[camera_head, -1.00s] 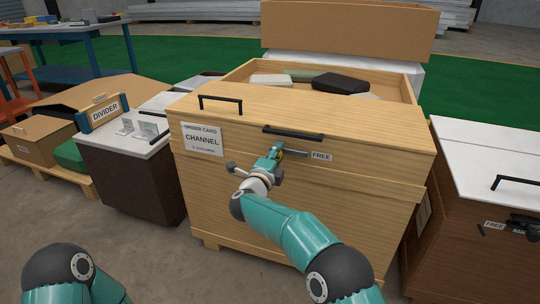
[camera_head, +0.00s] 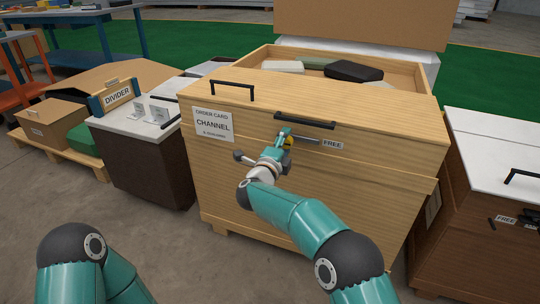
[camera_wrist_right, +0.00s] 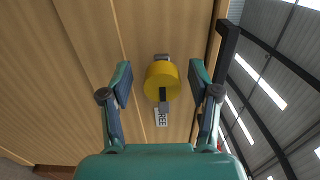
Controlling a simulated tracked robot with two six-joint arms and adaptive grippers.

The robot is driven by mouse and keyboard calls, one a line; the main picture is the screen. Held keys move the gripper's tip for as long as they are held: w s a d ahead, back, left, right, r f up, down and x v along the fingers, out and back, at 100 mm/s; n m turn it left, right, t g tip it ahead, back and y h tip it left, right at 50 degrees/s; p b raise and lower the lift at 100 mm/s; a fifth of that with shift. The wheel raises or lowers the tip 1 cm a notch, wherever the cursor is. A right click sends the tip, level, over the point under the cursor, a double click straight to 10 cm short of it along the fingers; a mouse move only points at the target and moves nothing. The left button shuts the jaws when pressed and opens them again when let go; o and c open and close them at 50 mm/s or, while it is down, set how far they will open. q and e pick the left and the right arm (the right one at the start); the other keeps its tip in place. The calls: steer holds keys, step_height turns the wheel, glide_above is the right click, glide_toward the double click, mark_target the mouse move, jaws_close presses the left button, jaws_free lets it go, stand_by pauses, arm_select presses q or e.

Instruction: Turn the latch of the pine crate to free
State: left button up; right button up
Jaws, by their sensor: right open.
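The pine crate (camera_head: 310,185) stands in the middle of the head view. Its latch has a yellow hub (camera_wrist_right: 162,82) and a dark lever, which also shows in the head view (camera_head: 308,140). The lever points at the FREE label (camera_head: 333,145). My right gripper (camera_head: 285,136) is at the latch on the crate's front. In the right wrist view its two open fingers (camera_wrist_right: 160,80) stand on either side of the hub, with a gap at each side. In the head view the gripper partly hides the hub. My left arm shows at lower left, but its gripper is out of view.
A black bar handle (camera_head: 305,121) is just above the latch. An order card (camera_head: 213,124) reading CHANNEL is left of it. A brown cabinet (camera_head: 150,165) stands left, and a white-topped brown crate (camera_head: 490,220) stands close on the right.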

steer(key=v, duration=1.1)
steer(key=shift+s, duration=0.1)
